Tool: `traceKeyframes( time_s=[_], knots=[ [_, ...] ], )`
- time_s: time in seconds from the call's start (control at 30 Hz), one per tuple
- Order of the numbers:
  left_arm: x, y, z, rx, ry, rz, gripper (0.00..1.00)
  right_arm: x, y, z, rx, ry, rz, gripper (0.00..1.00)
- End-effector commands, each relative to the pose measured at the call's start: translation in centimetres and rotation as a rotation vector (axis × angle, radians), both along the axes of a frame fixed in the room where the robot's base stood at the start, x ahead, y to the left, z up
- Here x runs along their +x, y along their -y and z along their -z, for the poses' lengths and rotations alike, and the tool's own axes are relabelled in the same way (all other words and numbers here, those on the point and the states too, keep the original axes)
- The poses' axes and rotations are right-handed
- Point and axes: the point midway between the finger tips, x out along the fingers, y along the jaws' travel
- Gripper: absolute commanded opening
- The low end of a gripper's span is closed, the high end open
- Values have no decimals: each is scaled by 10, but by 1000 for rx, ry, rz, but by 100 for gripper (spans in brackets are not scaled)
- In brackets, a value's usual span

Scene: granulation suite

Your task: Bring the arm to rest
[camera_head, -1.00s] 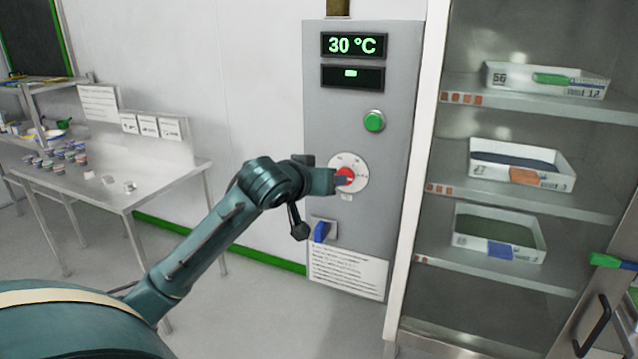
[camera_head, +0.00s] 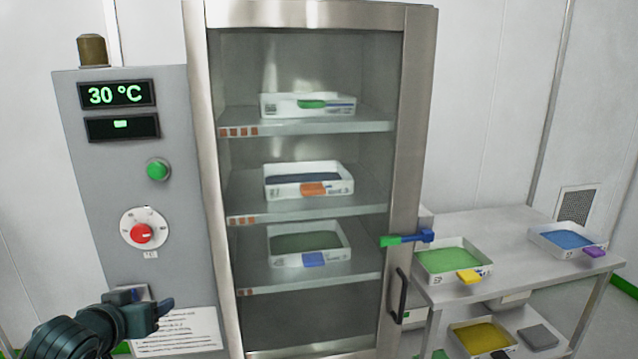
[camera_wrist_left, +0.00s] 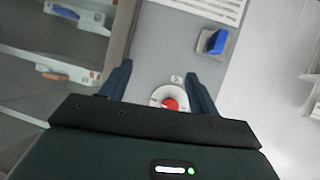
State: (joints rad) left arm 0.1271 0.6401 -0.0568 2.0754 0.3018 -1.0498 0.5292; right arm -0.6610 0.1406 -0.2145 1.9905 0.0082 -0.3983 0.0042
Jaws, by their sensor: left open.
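My left gripper (camera_head: 146,307) is at the lower left of the head view, in front of the grey control panel (camera_head: 190,270) and below its dial. In the left wrist view its two fingers (camera_wrist_left: 160,88) stand apart with nothing between them that they hold. The white dial with a red knob (camera_head: 141,233) is clear of the gripper; the red knob (camera_wrist_left: 170,104) also shows beyond the fingers in the wrist view. A blue switch (camera_wrist_left: 216,41) sits on the panel; the gripper hides most of it in the head view. My right gripper is not in view.
A glass-fronted cabinet (camera_head: 419,110) with trays on its shelves stands right of the panel. A green and blue latch (camera_head: 408,239) and a black handle (camera_head: 403,295) stick out from its door. A table (camera_head: 510,240) with trays is further right.

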Motion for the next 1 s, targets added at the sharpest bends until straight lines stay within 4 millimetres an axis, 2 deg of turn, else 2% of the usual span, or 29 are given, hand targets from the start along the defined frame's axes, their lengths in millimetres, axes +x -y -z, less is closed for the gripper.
traceKeyframes(
  time_s=[0.03,0.1,0.17,0.2,0.3,0.4,0.5,0.63,0.73,1.0],
  knots=[
    [-14,19,43,-1,-42,44,61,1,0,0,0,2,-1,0],
    [-34,42,87,11,-70,103,61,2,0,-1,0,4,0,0],
    [-55,62,123,18,-94,148,61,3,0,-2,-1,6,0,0],
    [-72,76,145,22,-108,178,61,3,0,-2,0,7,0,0],
    [-117,110,193,29,-136,242,61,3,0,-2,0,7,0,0],
    [-162,139,226,38,-154,291,61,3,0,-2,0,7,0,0],
    [-197,161,245,45,-162,322,61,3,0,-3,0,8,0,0],
    [-224,177,255,55,-165,345,61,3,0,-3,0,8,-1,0],
    [-230,181,257,59,-163,350,61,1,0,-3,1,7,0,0],
    [-230,180,257,59,-163,351,61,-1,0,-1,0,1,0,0]
  ],
)
